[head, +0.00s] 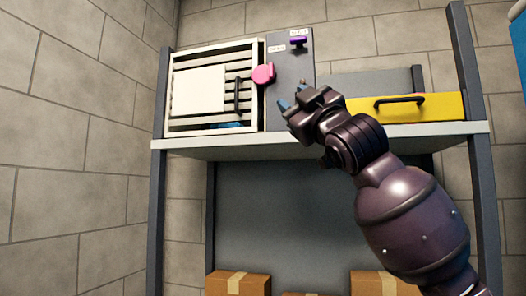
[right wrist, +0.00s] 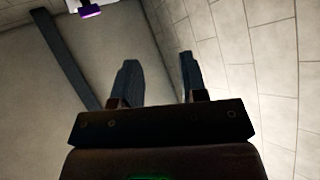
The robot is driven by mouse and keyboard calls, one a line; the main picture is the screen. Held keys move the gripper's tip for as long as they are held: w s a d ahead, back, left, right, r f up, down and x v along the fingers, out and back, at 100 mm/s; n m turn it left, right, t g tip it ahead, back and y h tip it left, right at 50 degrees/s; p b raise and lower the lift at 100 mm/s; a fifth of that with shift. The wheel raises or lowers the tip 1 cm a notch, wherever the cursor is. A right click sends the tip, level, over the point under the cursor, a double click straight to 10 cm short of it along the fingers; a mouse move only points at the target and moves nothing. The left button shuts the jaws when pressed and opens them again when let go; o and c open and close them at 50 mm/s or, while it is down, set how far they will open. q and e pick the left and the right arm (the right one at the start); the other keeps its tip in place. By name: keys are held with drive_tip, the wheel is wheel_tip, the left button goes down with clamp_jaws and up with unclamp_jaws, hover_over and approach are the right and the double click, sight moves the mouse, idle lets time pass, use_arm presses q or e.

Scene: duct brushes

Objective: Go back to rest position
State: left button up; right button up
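My right gripper (head: 291,103) is raised in front of the shelf, near the grey panel's lower part. In the right wrist view its two fingers (right wrist: 160,85) stand apart with nothing between them. A louvred vent box (head: 168,135) with a white plate (head: 198,91) and a black handle (head: 238,95) stands on the shelf. A pink knob (head: 263,74) sits at its right edge. A purple switch (head: 298,41) is high on the grey panel (head: 285,68); a purple part (right wrist: 90,11) also shows at the top of the right wrist view. My left gripper is not in view.
The shelf board (head: 230,148) runs across dark posts. A yellow drawer-like box (head: 430,106) with a black handle is on its right, partly behind my right arm. Cardboard boxes (head: 238,284) stand below. A blue object (head: 518,55) shows at the right edge.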

drive_tip(key=w+d+f+m+h, duration=0.2)
drive_tip(key=d+f, duration=0.1)
drive_tip(key=f, duration=0.9)
drive_tip(key=w+d+f+m+h, duration=0.2)
drive_tip(key=w+f+m, duration=0.1)
drive_tip(key=f, duration=1)
drive_tip(key=w+d+f+m+h, duration=0.2)
drive_tip(key=d+f, duration=0.1)
drive_tip(key=f, duration=0.9)
drive_tip(key=s+d+f+m+g+h, duration=0.1)
drive_tip(key=s+d+f, duration=0.1)
drive_tip(key=f, duration=0.6)
drive_tip(key=s+d+f+m+g+h, duration=0.1)
drive_tip(key=s+d+f+m+h, duration=0.15)
drive_tip(key=f, duration=0.55)
drive_tip(key=s+d+f+m+g+h, duration=0.1)
drive_tip(key=s+d+f, duration=0.15)
drive_tip(key=f, duration=0.55)
drive_tip(key=s+d+f+m+g+h, duration=0.1)
drive_tip(key=s+d+f+g+h, duration=0.1)
drive_tip(key=s+f, duration=1.1)
drive_tip(key=s+d+f+m+g+h, duration=0.1)
drive_tip(key=s+d+f+g, duration=0.3)
drive_tip(key=s+f, duration=0.9)
drive_tip(key=shift+s+d+f+m+g+h, duration=0.25)
drive_tip(key=shift+s+f+m+g+h, duration=0.15)
drive_tip(key=shift+m, duration=0.35)
drive_tip(key=shift+r, duration=0.15)
drive_tip(key=shift+c, duration=0.4)
